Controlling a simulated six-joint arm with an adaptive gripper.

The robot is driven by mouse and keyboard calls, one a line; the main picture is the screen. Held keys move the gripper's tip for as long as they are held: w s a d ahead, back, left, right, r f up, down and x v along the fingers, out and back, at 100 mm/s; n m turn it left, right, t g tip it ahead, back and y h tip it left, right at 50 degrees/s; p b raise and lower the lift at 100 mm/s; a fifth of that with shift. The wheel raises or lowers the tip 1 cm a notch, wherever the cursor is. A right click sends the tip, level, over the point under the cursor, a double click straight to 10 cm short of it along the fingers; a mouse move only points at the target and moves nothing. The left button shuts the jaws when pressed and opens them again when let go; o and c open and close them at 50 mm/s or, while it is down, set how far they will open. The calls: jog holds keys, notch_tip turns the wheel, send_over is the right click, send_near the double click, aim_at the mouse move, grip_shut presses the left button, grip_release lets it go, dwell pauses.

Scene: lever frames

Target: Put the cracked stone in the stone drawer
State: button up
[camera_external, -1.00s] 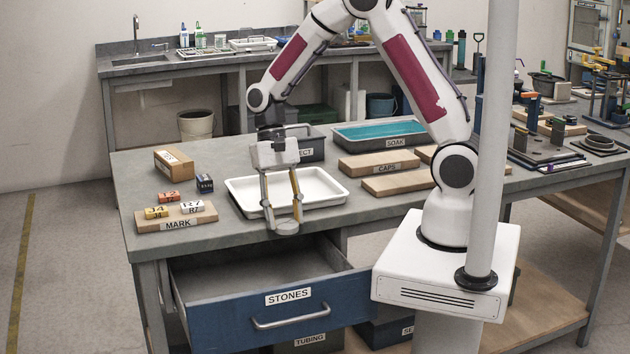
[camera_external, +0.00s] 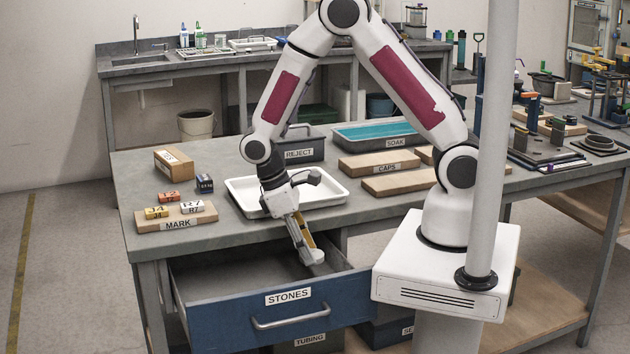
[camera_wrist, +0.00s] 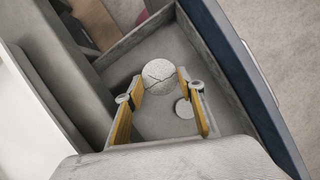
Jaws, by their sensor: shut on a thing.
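The cracked stone (camera_wrist: 160,72), a pale grey disc with a dark crack line, is between the fingertips of my gripper (camera_wrist: 160,80) in the wrist view. My gripper is shut on it. In the external view my gripper (camera_external: 307,252) is tilted, with the stone (camera_external: 317,257) at its tips, over the right part of the open stone drawer (camera_external: 225,318), labelled STONES. The wrist view shows the drawer's grey inside (camera_wrist: 210,78) beneath the stone. A smaller-looking pale disc (camera_wrist: 183,109) shows in the drawer, partly hidden by a finger. The height of the held stone above the floor is unclear.
A white tray (camera_external: 240,199) stands on the worktable behind my gripper. The MARK board (camera_external: 150,224) with small blocks is at left. The REJECT bin (camera_external: 300,153), the SOAK tub (camera_external: 410,131) and the CAPS board (camera_external: 365,168) stand farther back. The drawer's left part looks clear.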

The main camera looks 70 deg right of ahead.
jog(key=shift+s+f+n+h, duration=0.35)
jog(key=shift+f+n, duration=0.1)
jog(key=shift+n, duration=0.35)
jog(key=shift+f, duration=2.9)
jog(key=shift+f, duration=0.1)
jog(key=shift+f, duration=2)
jog(key=shift+f, duration=0.1)
jog(key=o, duration=1.2)
jog(key=shift+o, duration=0.2)
